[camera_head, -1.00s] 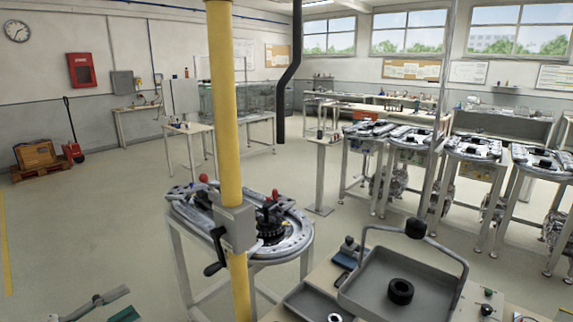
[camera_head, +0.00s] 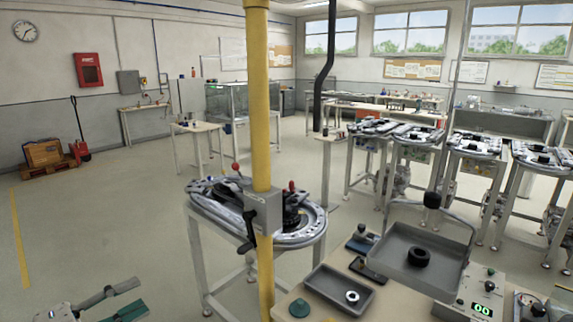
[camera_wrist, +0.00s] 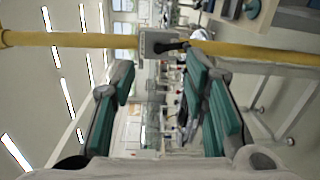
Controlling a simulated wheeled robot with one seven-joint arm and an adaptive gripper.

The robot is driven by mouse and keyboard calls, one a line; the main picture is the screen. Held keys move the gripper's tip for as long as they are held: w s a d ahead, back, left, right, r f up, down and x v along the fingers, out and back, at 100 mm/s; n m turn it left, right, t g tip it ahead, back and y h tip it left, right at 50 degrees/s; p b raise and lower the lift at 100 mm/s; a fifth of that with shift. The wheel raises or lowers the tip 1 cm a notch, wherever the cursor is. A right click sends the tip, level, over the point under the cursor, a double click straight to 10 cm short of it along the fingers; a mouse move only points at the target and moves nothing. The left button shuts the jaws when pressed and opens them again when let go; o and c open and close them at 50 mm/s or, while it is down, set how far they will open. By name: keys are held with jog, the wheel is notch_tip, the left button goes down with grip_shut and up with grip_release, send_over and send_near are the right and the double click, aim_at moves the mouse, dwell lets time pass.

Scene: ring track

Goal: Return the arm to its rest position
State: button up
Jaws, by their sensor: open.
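My gripper (camera_head: 118,302) shows at the bottom left of the head view, with its two green-padded fingers apart. In the wrist view my gripper (camera_wrist: 160,85) has both fingers spread wide with nothing between them. The wrist picture is rolled sideways, so the yellow post (camera_wrist: 75,40) runs across it beyond the fingertips. In the head view the same yellow post (camera_head: 260,120) stands upright, right of my gripper and clear of it. It carries a grey box with a black crank (camera_head: 263,212).
An oval ring-track table (camera_head: 212,193) stands behind the post. A bench (camera_head: 345,285) with a grey tray (camera_head: 340,290), a handled tray (camera_head: 400,240) and a green display (camera_head: 482,308) is at the lower right. Several similar tables line the right. The floor at left (camera_head: 100,220) is open.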

jog(key=w+d+r+m+g+y, duration=0.1)
jog(key=w+d+r+g, duration=0.2)
jog(key=d, duration=0.5)
jog(key=w+d+r+m+g, duration=0.1)
jog(key=w+d+r+g, duration=0.2)
jog(key=d, duration=0.4)
jog(key=w+d+r+m+g+y, duration=0.1)
jog(key=w+d+r+m+g, duration=0.15)
jog(key=d, duration=0.55)
jog(key=s+d+r+m+g+y, duration=0.1)
jog(key=s+d+r+y, duration=0.1)
jog(key=d, duration=0.4)
jog(key=s+d+r+g+y, duration=0.1)
jog(key=d+r+g+y, duration=0.1)
jog(key=d, duration=0.5)
jog(key=s+d+r+m+t+y, duration=0.1)
jog(key=s+d+m+t+y, duration=0.15)
jog(key=s+d, duration=0.55)
jog(key=s+d+r+m+t+y, duration=0.1)
jog(key=s+d+r+m+y, duration=0.3)
jog(key=s, duration=0.8)
jog(key=w+f+b, duration=0.4)
jog(key=f+b, duration=0.1)
jog(key=f, duration=0.2)
jog(key=w+f+n+b, duration=0.1)
jog(key=w+f+b, duration=0.3)
jog(key=f, duration=0.3)
jog(key=shift+w+d+n+h+b, duration=0.2)
jog(key=shift+d+n+h+b, duration=0.1)
jog(key=shift+d+h+b, duration=0.2)
